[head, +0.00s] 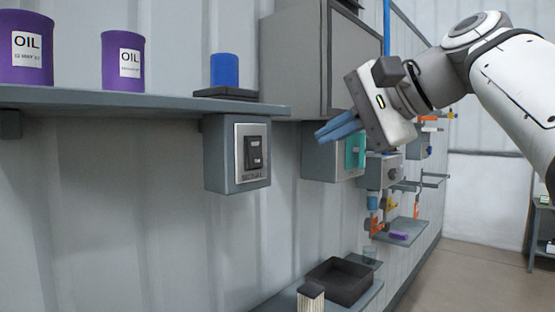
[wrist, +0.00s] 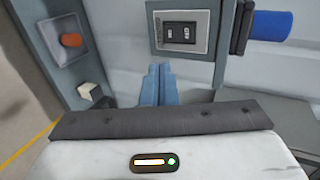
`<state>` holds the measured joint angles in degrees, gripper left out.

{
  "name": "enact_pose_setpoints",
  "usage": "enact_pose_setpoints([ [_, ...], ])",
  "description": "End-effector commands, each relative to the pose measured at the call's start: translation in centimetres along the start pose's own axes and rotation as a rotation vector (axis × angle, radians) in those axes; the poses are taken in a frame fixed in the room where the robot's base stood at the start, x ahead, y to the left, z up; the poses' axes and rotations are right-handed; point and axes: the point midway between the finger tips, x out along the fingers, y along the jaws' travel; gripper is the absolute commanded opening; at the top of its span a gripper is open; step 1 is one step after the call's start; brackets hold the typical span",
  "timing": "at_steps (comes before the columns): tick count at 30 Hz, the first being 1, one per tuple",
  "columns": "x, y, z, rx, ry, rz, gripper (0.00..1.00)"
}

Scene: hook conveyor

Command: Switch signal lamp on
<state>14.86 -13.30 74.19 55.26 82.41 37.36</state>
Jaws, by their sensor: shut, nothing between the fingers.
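A black rocker switch (head: 254,152) sits on a light plate on a grey box (head: 223,160) under the shelf in the head view; the small label below seems to read "SIGNAL". The switch also shows at the top of the wrist view (wrist: 181,33). A blue cylinder on a dark base, perhaps the signal lamp (head: 225,70), stands on the shelf above; I cannot tell whether it is lit. My gripper (head: 320,134) is shut and empty, to the right of the switch in the head view and apart from it. In the wrist view, its blue fingers (wrist: 159,70) point towards the switch plate.
Two purple oil cans (head: 122,61) stand on the shelf (head: 120,100) at the left. A grey cabinet (head: 295,60) is behind my gripper. A black tray (head: 345,281) is on a low shelf. An orange button (wrist: 71,40) shows in the wrist view.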

Motion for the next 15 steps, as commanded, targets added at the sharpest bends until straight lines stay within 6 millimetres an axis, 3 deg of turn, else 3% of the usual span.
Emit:
enact_pose_setpoints([
  [5,1.9,0.0,0.1,0.0,-0.006,0.003,0.0],
  [15,8.7,-0.1,0.1,0.001,-0.007,0.003,0.0],
])
